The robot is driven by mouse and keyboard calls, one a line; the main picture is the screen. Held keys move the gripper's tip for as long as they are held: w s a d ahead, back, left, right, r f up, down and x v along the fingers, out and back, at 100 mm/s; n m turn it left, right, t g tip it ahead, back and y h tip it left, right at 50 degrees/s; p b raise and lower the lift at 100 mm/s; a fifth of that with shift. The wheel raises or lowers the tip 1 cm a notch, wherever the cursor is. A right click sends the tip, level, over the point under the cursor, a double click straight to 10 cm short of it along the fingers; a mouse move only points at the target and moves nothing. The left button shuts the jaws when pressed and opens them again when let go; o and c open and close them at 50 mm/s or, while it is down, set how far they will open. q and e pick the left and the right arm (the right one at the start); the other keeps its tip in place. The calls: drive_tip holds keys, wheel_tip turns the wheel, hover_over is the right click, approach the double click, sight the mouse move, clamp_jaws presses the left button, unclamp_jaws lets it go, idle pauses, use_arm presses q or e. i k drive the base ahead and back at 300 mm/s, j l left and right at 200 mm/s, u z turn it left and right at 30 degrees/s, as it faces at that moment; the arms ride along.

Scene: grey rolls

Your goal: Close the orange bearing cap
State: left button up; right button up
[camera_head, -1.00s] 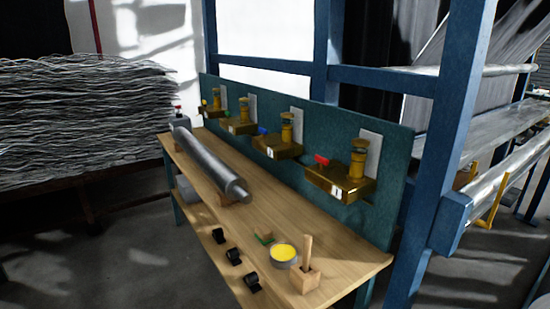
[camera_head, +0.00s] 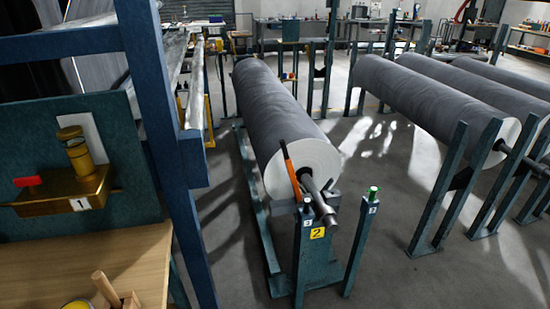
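The orange bearing cap (camera_head: 290,170) is a thin orange bar with a dark upper end. It stands raised and nearly upright, tilted a little, at the near end of a big grey roll (camera_head: 280,105). The roll's dark shaft (camera_head: 320,200) sticks out from its white end face beside the cap and rests on a blue-green stand (camera_head: 318,255) with a yellow label "2" (camera_head: 317,233). The cap's lower end is near the stand's top; its hinge is too small to make out. Neither of my grippers is in view.
A post with a green top (camera_head: 373,193) stands right of the cap. More grey rolls (camera_head: 460,100) lie at the right, with bare floor between.

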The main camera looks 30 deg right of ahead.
sight(290, 167)
drive_tip(key=i+j+z, duration=0.1)
drive_tip(key=j+z, duration=0.35)
drive_tip(key=i+j+z, duration=0.1)
drive_tip(key=j+z, duration=0.25)
drive_tip(key=z, duration=0.15)
drive_tip(key=j+z, duration=0.45)
drive_tip(key=i+l, duration=0.25)
drive_tip(key=l, duration=0.15)
drive_tip(key=i+l, duration=0.25)
drive_tip(key=l, duration=0.15)
drive_tip(key=i+l, duration=0.3)
drive_tip(key=l+z, duration=0.05)
drive_tip(key=l, duration=0.05)
